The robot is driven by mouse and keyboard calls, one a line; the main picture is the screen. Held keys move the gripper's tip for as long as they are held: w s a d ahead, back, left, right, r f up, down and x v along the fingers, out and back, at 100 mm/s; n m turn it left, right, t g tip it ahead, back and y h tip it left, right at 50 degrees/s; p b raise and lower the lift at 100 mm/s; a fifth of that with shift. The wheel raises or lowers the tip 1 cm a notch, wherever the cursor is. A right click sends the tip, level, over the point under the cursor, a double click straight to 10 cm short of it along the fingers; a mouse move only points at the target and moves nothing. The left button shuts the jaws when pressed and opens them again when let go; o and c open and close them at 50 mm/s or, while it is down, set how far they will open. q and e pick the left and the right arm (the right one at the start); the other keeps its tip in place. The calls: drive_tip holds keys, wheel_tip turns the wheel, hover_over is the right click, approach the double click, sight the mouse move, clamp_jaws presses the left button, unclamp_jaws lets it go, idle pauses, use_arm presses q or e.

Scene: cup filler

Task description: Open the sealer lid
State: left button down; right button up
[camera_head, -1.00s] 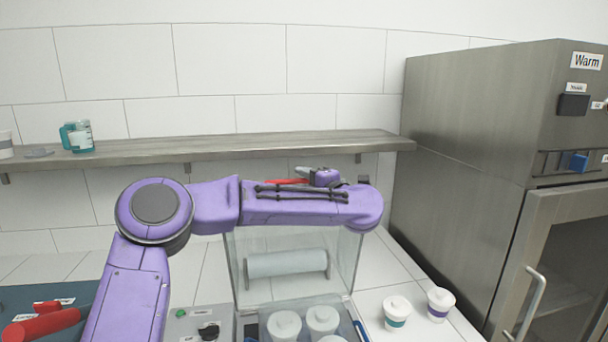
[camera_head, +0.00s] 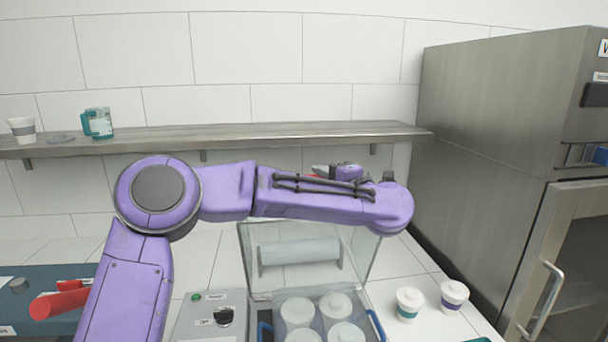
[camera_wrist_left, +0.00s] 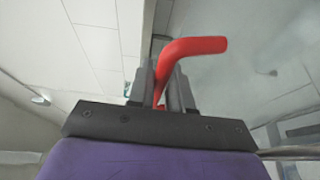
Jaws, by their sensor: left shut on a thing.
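The sealer has a clear lid (camera_head: 355,262) that stands raised and tilted back behind the cup tray. A pale roll (camera_head: 298,251) shows through the lid. My left gripper (camera_wrist_left: 162,85) is shut on the red lid handle (camera_wrist_left: 200,46) in the left wrist view. In the head view my left arm crosses in front of the lid's top and hides the gripper's jaws and most of the handle. The sealer's control box (camera_head: 200,320) has a green button and a black knob. My right gripper is not in view.
Several white lidded cups (camera_head: 298,311) sit in the sealer. Two more cups (camera_head: 409,303) stand on the counter to its right. A steel warming cabinet (camera_head: 485,150) stands at the right. A shelf (camera_head: 250,134) runs along the wall behind my arm.

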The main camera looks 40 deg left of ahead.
use_arm(q)
drive_tip(key=c, duration=1.1)
unclamp_jaws()
drive_tip(key=shift+d, duration=0.1)
drive_tip(key=shift+w+d, duration=0.1)
drive_tip(key=shift+w, duration=0.05)
drive_tip(key=shift+d, duration=0.15)
drive_tip(key=b+v, duration=0.4)
drive_tip(key=v, duration=0.6)
drive_tip(key=shift+d, duration=0.1)
